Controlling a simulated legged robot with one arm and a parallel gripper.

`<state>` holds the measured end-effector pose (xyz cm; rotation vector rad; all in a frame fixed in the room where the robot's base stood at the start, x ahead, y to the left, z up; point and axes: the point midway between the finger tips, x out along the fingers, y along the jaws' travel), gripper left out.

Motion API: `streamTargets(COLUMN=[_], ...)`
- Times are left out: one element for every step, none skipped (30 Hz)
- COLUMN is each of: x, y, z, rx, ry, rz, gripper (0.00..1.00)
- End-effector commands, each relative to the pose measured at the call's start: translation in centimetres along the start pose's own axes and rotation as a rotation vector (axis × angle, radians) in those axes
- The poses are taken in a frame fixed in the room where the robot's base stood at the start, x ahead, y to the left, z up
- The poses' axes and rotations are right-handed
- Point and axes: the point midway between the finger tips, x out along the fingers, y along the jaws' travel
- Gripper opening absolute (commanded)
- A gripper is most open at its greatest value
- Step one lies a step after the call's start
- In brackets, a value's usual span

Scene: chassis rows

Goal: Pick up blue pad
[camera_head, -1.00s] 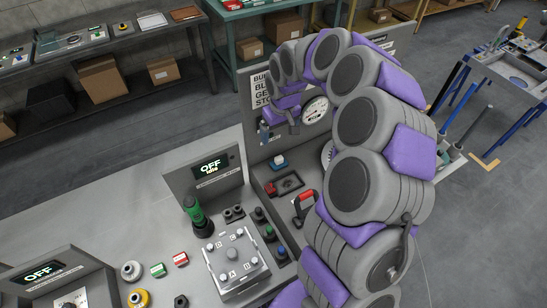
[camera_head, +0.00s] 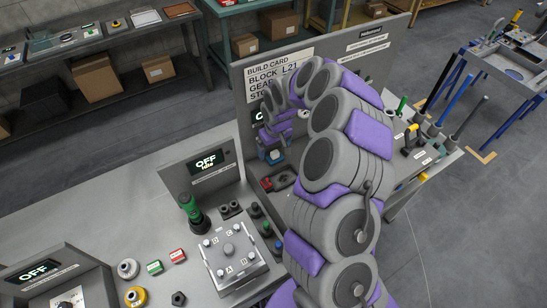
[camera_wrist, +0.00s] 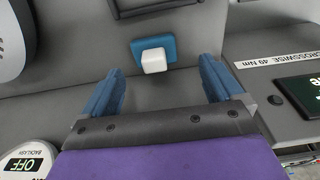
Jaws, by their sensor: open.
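The blue pad (camera_wrist: 142,44) is a small flat blue square on a grey panel in the wrist view, with a white block (camera_wrist: 154,62) on its face. It also shows in the head view (camera_head: 274,158), partly covered by my gripper (camera_head: 270,147). In the wrist view my gripper (camera_wrist: 161,68) is open and empty. Its two blue fingers stand to the left and right, with the pad and block lying beyond and between them. How far the fingertips are from the pad is hard to tell.
A build card panel (camera_head: 246,80) rises behind my gripper. A red part on a dark fixture (camera_head: 267,184) lies just in front. A green-handled tool (camera_head: 191,208) and a plate with knobs (camera_head: 230,252) stand at left. A dark display (camera_wrist: 300,92) is at right in the wrist view.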

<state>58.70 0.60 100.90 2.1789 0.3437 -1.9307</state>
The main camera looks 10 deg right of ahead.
Motion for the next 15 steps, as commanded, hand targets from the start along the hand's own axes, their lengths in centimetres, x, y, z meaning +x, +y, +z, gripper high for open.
streamTargets(x=[0.8,1.3,2.0,2.4,2.9,3.4,3.7,3.9,4.1,4.2,4.2,4.2,4.1,4.1,4.1], y=[0.1,0.2,0.3,0.4,0.3,0.2,0.2,0.2,0.2,0.3,0.3,0.3,0.2,0.2,0.2], z=[0.1,0.0,0.0,0.0,0.0,-0.1,-0.1,-0.1,-0.1,-0.1,-0.1,-0.1,-0.1,-0.1,-0.1], rx=[0.001,0.000,0.000,0.001,0.001,0.000,0.000,0.000,0.000,0.000,0.000,0.000,0.000,0.000,0.000], ry=[-0.003,-0.004,-0.005,-0.005,-0.005,-0.004,-0.003,-0.001,0.000,0.000,0.001,0.001,0.001,0.001,0.001], rz=[-0.002,-0.002,-0.002,-0.001,-0.001,-0.001,0.000,0.001,0.001,0.001,0.002,0.002,0.002,0.002,0.002], gripper=[0.94,0.94,0.94,0.94,0.94,0.94,0.94,0.94,0.94,0.94,0.94,0.94,0.94,0.94,0.94])
